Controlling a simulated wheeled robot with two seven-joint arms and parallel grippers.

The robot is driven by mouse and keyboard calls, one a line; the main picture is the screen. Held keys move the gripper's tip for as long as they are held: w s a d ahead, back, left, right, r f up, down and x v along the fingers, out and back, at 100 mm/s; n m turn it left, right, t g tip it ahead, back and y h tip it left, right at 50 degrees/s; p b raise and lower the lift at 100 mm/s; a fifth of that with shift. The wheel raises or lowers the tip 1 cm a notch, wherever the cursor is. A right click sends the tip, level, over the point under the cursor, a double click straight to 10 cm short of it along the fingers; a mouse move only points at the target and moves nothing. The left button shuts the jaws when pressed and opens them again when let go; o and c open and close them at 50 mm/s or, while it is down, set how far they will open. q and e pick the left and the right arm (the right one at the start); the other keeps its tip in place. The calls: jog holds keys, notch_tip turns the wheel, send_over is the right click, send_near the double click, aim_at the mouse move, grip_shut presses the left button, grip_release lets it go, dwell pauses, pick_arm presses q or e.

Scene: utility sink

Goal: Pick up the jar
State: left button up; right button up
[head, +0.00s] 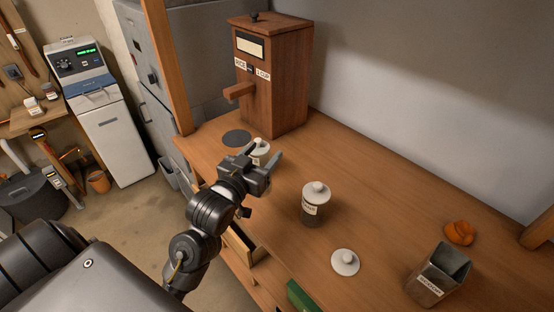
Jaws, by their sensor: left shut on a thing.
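A jar with a white knobbed lid (260,146) shows behind my left gripper (263,160). The gripper is shut on this jar near the dark round pad, and the gripper hides most of its body. I cannot tell whether the jar touches the counter. A second jar (313,213), dark glass with a white knobbed lid and a label, stands upright on the wooden counter, to the right of and nearer than the gripper. My right gripper is not in view.
A tall wooden dispenser (274,85) stands at the back of the counter (390,195), with a dark round pad (237,138) before it. A loose white lid (345,262), a labelled metal container (438,275) and an orange item (460,232) lie towards the right. An open drawer (240,245) is below.

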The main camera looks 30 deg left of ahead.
pick_arm(q)
jog(key=s+p, duration=0.1)
jog(key=s+r+p, duration=0.1)
jog(key=p, duration=0.1)
jog(key=s+r+p, duration=0.1)
jog(key=shift+s+a, duration=0.1)
jog(key=shift+a, duration=0.2)
jog(key=shift+s+a+r+p, duration=0.15)
jog(key=shift+s+p, duration=0.6)
jog(key=shift+p, duration=0.3)
